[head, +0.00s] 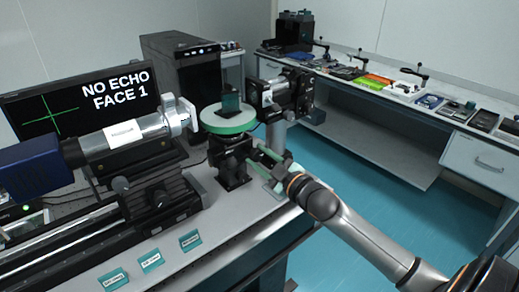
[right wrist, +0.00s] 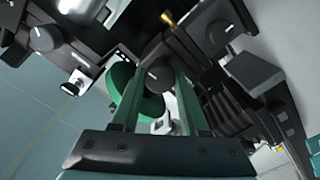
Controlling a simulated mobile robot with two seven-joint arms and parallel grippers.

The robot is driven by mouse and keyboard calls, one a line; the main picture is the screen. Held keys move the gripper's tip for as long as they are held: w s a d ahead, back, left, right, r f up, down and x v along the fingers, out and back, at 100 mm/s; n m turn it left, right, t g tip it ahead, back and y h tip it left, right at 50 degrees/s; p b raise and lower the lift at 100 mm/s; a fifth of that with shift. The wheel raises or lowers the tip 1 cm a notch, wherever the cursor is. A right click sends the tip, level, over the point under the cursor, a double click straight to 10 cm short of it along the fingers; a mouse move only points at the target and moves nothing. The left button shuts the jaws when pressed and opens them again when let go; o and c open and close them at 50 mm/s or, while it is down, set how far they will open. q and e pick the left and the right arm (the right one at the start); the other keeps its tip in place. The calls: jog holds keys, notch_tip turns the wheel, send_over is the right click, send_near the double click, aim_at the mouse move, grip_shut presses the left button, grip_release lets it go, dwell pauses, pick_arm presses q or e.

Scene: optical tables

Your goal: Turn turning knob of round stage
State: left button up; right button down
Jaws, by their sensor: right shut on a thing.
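The round stage (head: 214,123) has a pale green disc on a black mount, with a dark green glassy block (head: 231,104) standing on it. The stage's green underside also shows in the right wrist view (right wrist: 150,104). My right gripper (head: 262,155) reaches in from the right, just below the disc. In the right wrist view its two green fingers (right wrist: 156,85) are shut on the turning knob (right wrist: 158,79), a dark round knob with a pale mark. In the head view the fingers hide the knob. My left gripper is not in view.
A silver tube instrument (head: 128,136) with a blue end points at the stage from the left. A screen (head: 85,105) behind it reads "NO ECHO FACE 1". A black device (head: 285,95) stands close behind the stage. Small labels (head: 151,261) line the table's front.

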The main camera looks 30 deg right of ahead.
jog(key=m+p, duration=0.1)
jog(key=m, duration=0.2)
jog(key=shift+r+p, duration=0.15)
jog(key=shift+p, duration=0.15)
jog(key=m, duration=0.3)
jog(key=shift+m, duration=0.3)
jog(key=m, duration=0.3)
jog(key=shift+m, duration=0.3)
jog(key=m, duration=0.3)
jog(key=shift+d+m, duration=0.1)
jog(key=shift+m, duration=0.2)
jog(key=m, duration=0.6)
jog(key=shift+m, duration=0.4)
jog(key=shift+c, duration=2.1)
grip_release()
